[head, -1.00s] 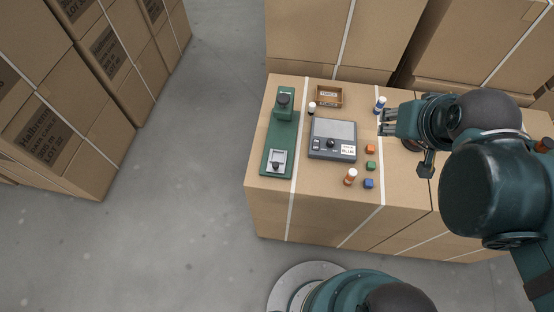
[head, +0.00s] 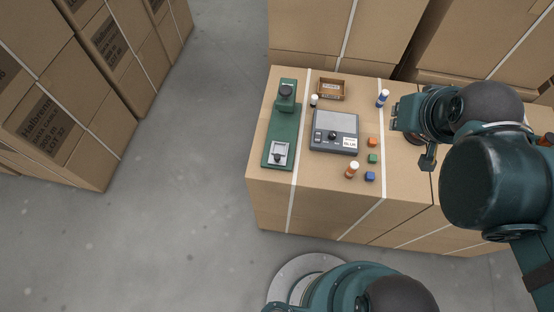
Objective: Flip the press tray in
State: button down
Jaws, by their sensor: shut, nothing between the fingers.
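The green press (head: 285,125) stands on the left part of the carton top, its upright head with a dark round knob at the far end. Its small pale tray (head: 278,153) with a dark knob sits at the near end of the green base. I cannot tell from this view how far the tray is pulled out. My gripper (head: 396,114) is at the right side of the carton top, well to the right of the press. It is shut and empty, and its fingers point left. Nothing covers the press or its tray.
Between gripper and press lies a grey device (head: 335,131). Around it are a small brown box (head: 332,88), a blue bottle (head: 383,98), a white-capped dark bottle (head: 314,101), an orange bottle (head: 352,170), and orange (head: 373,142), green (head: 373,158) and blue (head: 370,176) cubes.

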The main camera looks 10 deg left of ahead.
jog(key=s+a+f+n+g+y, duration=0.1)
jog(key=a+f+n, duration=0.3)
jog(key=a+n, duration=0.45)
jog(key=s+a+f+n+g, duration=0.1)
jog(key=a+f+n, duration=0.3)
jog(key=a+n, duration=0.45)
jog(key=s+a+f+n+g, duration=0.1)
jog(key=s+a+f+n, duration=0.3)
jog(key=n, duration=0.6)
jog(key=s+a+f+n+g+p, duration=0.1)
jog(key=s+a+f+n, duration=0.3)
jog(key=a+n, duration=0.3)
jog(key=shift+s+f+n+h, duration=0.35)
jog(key=shift+s+n, duration=0.2)
jog(key=shift+n, duration=1.15)
jog(key=shift+f, duration=0.1)
